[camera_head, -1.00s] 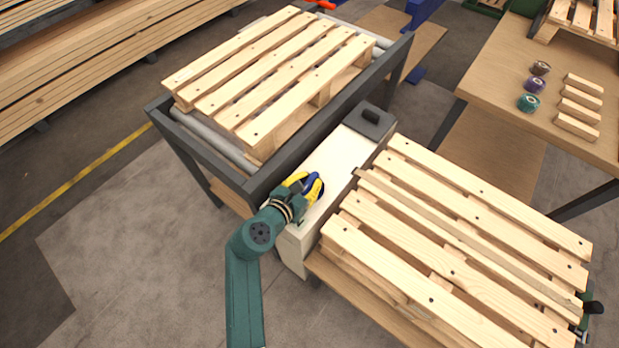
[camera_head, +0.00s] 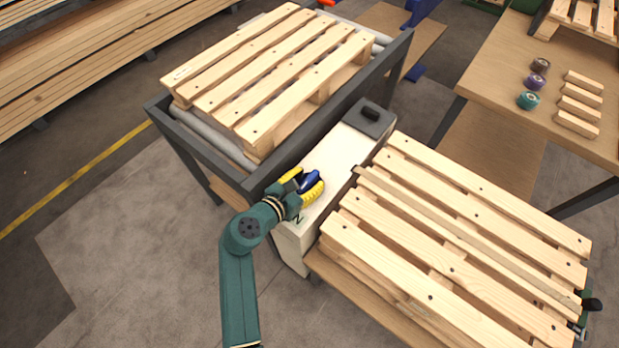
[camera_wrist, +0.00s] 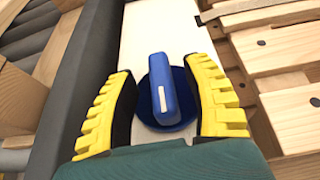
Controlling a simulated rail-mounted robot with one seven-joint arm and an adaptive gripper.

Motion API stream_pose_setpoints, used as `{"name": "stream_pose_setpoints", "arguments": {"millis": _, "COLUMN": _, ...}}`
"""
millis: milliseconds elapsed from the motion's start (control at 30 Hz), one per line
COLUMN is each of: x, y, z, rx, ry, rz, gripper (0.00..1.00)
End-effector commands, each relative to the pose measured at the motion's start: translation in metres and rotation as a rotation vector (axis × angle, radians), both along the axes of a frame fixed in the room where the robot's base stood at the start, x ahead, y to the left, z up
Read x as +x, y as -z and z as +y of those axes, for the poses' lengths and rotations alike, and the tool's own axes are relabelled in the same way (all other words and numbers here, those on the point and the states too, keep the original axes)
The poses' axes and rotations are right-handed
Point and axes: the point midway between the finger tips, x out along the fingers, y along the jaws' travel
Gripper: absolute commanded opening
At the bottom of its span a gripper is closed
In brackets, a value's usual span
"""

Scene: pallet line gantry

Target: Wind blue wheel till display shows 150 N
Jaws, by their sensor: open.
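The blue wheel (camera_wrist: 180,118) is a round disc with a raised bar handle marked by a white line, on the white top of a box (camera_head: 332,165). In the head view the wheel's blue handle (camera_head: 309,181) shows between the yellow fingers. My gripper (camera_wrist: 170,80) is open, with one yellow finger on each side of the handle and visible gaps between. The handle stands nearly in line with the fingers, tilted slightly. A dark grey unit (camera_head: 370,117) sits at the box's far end. No display reading can be made out; a dark "N" mark shows beside my gripper.
A pallet (camera_head: 270,75) lies on the grey-framed roller conveyor (camera_head: 232,178) left of the box. Another pallet (camera_head: 450,235) lies close on the right. A table (camera_head: 490,75) at the back right holds tape rolls (camera_head: 528,100) and wooden blocks (camera_head: 580,105).

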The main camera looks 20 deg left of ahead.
Motion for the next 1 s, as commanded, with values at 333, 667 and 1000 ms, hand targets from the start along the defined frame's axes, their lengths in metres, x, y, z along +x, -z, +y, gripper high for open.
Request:
{"name": "stream_pose_setpoints", "arguments": {"millis": 333, "x": -0.074, "y": -0.03, "z": 0.017, "rx": 0.0, "ry": -0.004, "rz": 0.001, "gripper": 0.5}}
{"name": "stream_pose_setpoints", "arguments": {"millis": 667, "x": -0.102, "y": -0.042, "z": 0.022, "rx": -0.001, "ry": 0.001, "rz": 0.002, "gripper": 0.5}}
{"name": "stream_pose_setpoints", "arguments": {"millis": 1000, "x": -0.101, "y": -0.042, "z": 0.022, "rx": -0.001, "ry": 0.001, "rz": 0.002, "gripper": 0.5}}
